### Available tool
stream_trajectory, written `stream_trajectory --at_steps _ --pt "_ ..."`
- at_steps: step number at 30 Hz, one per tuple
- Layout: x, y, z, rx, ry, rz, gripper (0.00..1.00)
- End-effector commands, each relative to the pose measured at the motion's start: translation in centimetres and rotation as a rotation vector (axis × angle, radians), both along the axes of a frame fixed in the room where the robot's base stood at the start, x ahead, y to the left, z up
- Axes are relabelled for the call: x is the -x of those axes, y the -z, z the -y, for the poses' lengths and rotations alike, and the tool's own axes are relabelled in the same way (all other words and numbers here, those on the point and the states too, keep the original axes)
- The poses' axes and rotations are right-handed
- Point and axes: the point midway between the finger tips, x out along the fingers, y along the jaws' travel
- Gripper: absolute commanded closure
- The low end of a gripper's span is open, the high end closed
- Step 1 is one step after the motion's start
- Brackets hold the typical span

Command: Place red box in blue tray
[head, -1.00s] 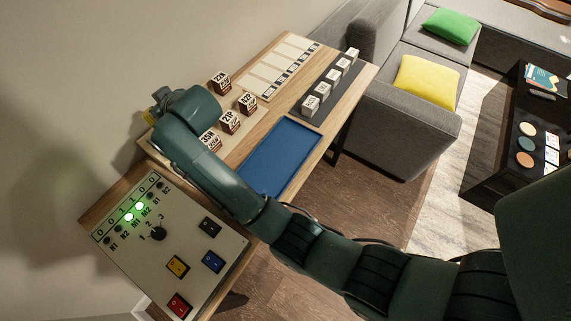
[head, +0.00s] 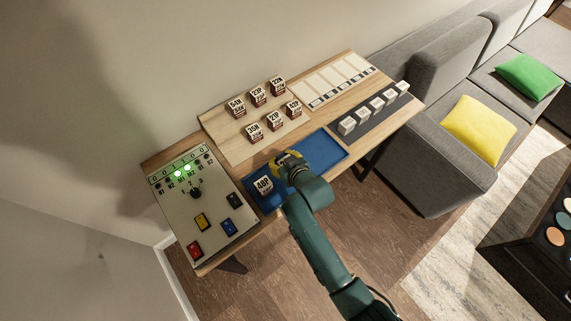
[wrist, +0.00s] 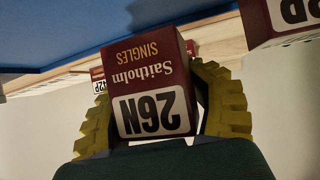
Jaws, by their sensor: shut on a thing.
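My gripper (head: 285,160) is over the blue tray (head: 326,150) in the head view. In the wrist view my gripper (wrist: 160,104) has its yellow fingers on both sides of a dark red box (wrist: 150,62), with a white label reading 26N, upside down in the picture. The gripper hides this box in the head view. The tray's blue surface (wrist: 50,30) shows behind it; I cannot tell whether the box touches it. Another red box with a white top marked 48P (head: 264,186) stands in the tray's left part, beside my gripper.
Several red boxes (head: 254,133) stand on the wooden board (head: 228,143) behind the tray. A control panel (head: 184,211) with switches lies left of the tray. White blocks (head: 376,103) stand in a row on a dark strip to the right. The tray's right part is clear.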

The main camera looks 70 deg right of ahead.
Motion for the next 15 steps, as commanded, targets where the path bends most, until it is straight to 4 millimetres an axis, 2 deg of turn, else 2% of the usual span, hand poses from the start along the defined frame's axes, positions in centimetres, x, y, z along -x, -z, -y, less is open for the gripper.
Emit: stream_trajectory --at_steps 7,15 --pt "-0.1 3.7 0.1 0.001 0.001 0.002 1.00" --pt "-0.1 3.8 0.1 0.002 0.001 0.003 1.00"
